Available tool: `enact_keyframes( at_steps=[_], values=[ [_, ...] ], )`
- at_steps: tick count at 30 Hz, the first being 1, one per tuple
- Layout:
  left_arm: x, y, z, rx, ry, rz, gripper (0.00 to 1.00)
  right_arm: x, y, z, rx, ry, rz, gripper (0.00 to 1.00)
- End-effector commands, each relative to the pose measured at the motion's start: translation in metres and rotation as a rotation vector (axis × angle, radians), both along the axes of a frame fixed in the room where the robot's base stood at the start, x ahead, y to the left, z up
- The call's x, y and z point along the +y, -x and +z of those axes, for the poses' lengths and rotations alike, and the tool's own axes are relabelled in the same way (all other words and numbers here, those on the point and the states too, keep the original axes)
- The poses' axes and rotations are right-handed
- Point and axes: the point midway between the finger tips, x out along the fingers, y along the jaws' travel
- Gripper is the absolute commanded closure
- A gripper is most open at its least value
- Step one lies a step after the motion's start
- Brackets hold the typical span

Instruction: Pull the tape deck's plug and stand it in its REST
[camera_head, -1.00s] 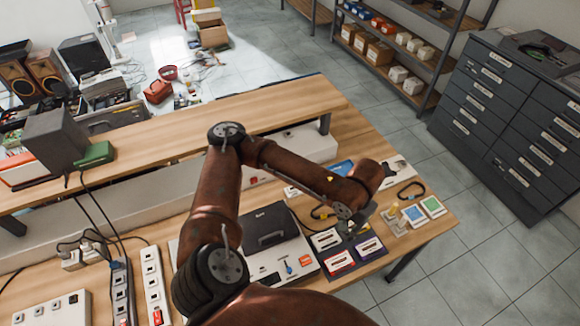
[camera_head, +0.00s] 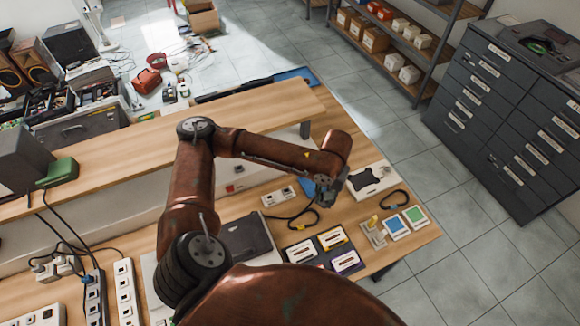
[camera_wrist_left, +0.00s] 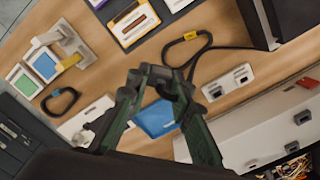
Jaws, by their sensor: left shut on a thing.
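My left gripper (camera_head: 331,183) is over the far part of the bench; its fingers also show in the left wrist view (camera_wrist_left: 163,80). It is shut, and a dark cable with a yellow tag (camera_wrist_left: 190,37) runs up to its fingers. The held end looks like the plug, mostly hidden by the fingers. The cable loops back toward the dark-lidded deck (camera_head: 245,238). A small white socket block (camera_head: 279,196) lies left of the gripper. A grey stand with a yellow tag (camera_head: 374,232), possibly the REST, is at the right end. My right gripper is not in view.
Cassettes (camera_head: 322,248) lie near the deck, and blue and green cards (camera_head: 405,222) beside the grey stand. A black cable loop (camera_head: 393,200) and a white plate (camera_head: 372,179) are further back. A raised wooden shelf (camera_head: 200,130) borders the bench's far side.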

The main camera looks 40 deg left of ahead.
Motion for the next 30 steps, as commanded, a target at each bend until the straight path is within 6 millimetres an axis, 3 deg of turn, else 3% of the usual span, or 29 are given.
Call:
enact_keyframes(
  at_steps=[1, 4, 9, 12, 16, 21, 25, 30],
  values=[
    [0.01, -0.008, 0.007, 0.007, -0.002, 0.078, 1.0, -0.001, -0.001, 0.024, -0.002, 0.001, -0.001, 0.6],
    [0.035, -0.026, -0.002, 0.009, -0.003, 0.24, 1.0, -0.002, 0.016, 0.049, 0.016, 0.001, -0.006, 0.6],
    [0.089, -0.042, -0.025, 0.014, -0.004, 0.505, 1.0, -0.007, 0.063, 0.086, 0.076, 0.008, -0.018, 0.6],
    [0.122, -0.044, -0.041, 0.015, -0.003, 0.636, 1.0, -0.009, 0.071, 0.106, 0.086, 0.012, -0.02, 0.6],
    [0.159, -0.041, -0.057, 0.014, -0.001, 0.76, 1.0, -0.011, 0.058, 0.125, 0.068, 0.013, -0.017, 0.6],
    [0.184, -0.037, -0.07, 0.013, 0.003, 0.842, 1.0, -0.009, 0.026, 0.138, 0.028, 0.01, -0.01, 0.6],
    [0.189, -0.036, -0.075, 0.011, 0.006, 0.857, 1.0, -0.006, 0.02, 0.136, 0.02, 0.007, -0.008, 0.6],
    [0.189, -0.036, -0.082, 0.011, 0.005, 0.856, 1.0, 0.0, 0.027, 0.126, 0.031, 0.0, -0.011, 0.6]
  ],
)
